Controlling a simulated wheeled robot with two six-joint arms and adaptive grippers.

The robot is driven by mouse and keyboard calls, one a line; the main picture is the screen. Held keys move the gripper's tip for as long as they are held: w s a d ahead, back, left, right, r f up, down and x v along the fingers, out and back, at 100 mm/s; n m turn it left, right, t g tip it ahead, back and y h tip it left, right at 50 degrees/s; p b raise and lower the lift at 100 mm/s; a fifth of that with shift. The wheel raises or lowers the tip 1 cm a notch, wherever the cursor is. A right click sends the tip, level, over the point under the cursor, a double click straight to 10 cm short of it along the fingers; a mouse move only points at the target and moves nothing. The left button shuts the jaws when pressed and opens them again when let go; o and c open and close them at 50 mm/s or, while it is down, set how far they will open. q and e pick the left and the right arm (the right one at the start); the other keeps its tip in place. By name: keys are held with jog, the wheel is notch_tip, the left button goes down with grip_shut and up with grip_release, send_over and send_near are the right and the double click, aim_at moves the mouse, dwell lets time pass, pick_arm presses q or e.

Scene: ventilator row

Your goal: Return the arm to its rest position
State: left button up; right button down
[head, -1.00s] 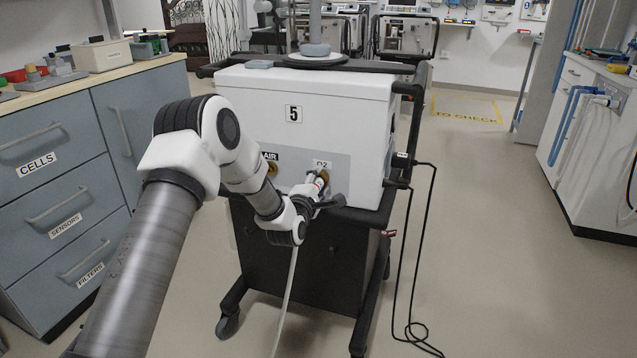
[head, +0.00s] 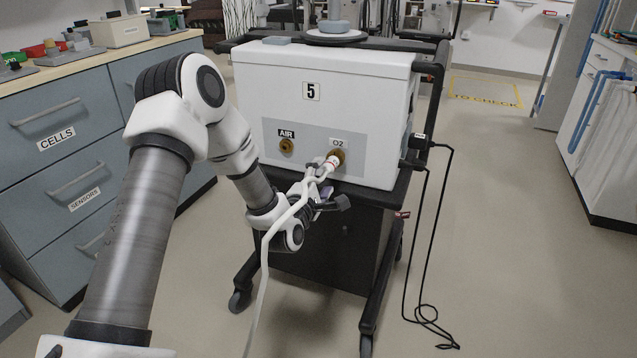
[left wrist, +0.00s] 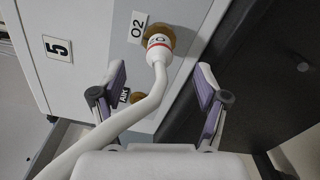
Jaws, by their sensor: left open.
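My left gripper (head: 322,190) is open in front of the white ventilator (head: 320,75) marked 5. In the left wrist view its two purple-padded fingers (left wrist: 161,88) stand apart. A white hose (left wrist: 125,118) passes between them, and I see neither finger closed on it. The hose's white connector with a red band (left wrist: 158,46) sits at the brass O2 port (left wrist: 168,32). In the head view the connector (head: 331,163) is just beyond the gripper, and the hose hangs down across my wrist. The AIR port (head: 286,146) has no hose on it. My right gripper is not in view.
A grey drawer cabinet (head: 62,165) stands at the left, close to my left arm. The ventilator rests on a dark wheeled cart (head: 335,235). A black cable (head: 427,230) hangs at its right side. The floor at the right (head: 510,240) is clear.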

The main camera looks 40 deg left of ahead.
pick_arm(q)
jog(key=shift+v, duration=1.55)
